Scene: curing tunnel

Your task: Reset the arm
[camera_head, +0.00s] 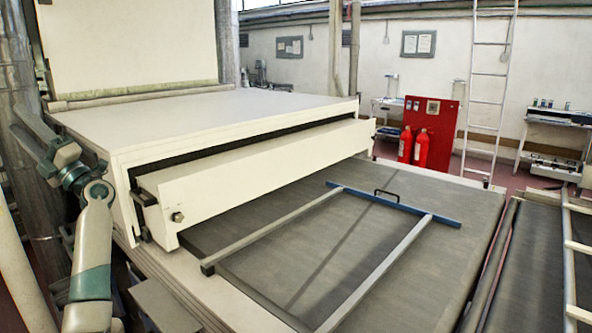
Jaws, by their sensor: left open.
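My left arm (92,250) rises from the bottom left, beside the cream curing tunnel (210,118). Its wrist bends back toward the left edge of the picture. My left gripper (17,117) is at the upper left, with its fingers apart and nothing seen between them. It is left of the tunnel housing, apart from the frame and belt. My right gripper is not in view.
A metal frame with a blue bar (405,208) and a black handle (386,192) lies on the dark belt (450,240) before the tunnel mouth. Two red extinguishers (421,148), a ladder (488,90) and side tables stand behind. Another conveyor (535,250) is at right.

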